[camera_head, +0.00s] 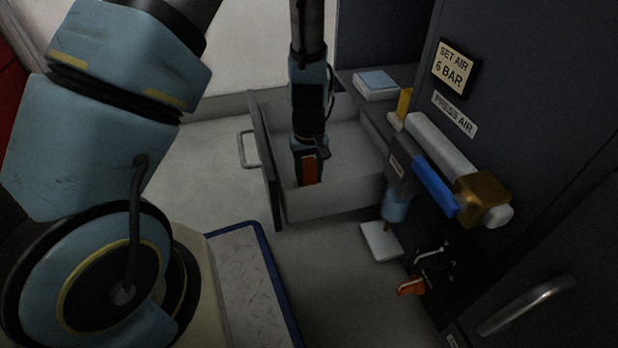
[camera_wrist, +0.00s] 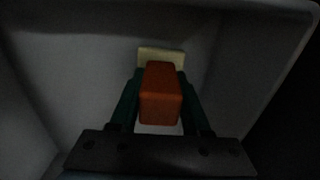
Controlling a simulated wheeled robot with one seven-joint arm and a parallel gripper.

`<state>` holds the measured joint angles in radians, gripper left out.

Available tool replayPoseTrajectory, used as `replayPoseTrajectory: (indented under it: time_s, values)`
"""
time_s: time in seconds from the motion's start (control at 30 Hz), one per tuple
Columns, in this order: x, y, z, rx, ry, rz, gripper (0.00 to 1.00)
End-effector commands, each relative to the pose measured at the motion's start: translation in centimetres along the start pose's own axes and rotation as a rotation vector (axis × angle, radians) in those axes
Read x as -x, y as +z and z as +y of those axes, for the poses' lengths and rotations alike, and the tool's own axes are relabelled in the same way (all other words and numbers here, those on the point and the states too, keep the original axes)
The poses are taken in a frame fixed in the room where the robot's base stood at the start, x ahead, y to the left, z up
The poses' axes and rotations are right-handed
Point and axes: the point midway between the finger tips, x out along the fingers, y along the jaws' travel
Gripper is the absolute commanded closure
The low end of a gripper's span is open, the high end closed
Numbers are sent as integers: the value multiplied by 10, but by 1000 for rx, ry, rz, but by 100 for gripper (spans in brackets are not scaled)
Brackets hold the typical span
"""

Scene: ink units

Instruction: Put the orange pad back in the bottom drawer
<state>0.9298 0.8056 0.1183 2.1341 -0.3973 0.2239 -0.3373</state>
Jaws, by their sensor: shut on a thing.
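The orange pad (camera_wrist: 160,95) is an orange-red block between the two dark green fingers of my gripper (camera_wrist: 160,80) in the wrist view. My gripper is shut on it. A pale cream piece (camera_wrist: 160,54) shows just beyond the block; I cannot tell whether it is part of the pad. In the head view my gripper (camera_head: 308,178) points down inside the open drawer (camera_head: 335,198), with an orange patch (camera_head: 309,167) showing on it. The drawer's walls surround it. I cannot tell whether the pad touches the drawer floor.
The drawer's front has a metal handle (camera_head: 244,150) at the left. To the right are a white and blue box (camera_head: 376,85), a grey cylinder with a brass block (camera_head: 482,195), a blue lever (camera_head: 435,187) and an orange knob (camera_head: 411,287). A dark cabinet with a door handle (camera_head: 527,305) stands at right.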

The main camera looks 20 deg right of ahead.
Motion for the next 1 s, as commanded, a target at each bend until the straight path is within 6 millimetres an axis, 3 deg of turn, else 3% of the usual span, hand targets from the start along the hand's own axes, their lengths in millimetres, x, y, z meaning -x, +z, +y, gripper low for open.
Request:
replayPoseTrajectory:
  time_s: [0.23, 0.27, 0.5, 0.83, 1.0]
  values:
    - [-1, 0, 0, 0, 0, 0, 100]
    - [-2, 0, 0, 0, 0, 0, 52]
    - [-1, 0, 0, 0, 0, 0, 25]
    - [3, 0, 0, 0, 1, 1, 23]
    - [29, 0, 1, -1, 1, 1, 23]
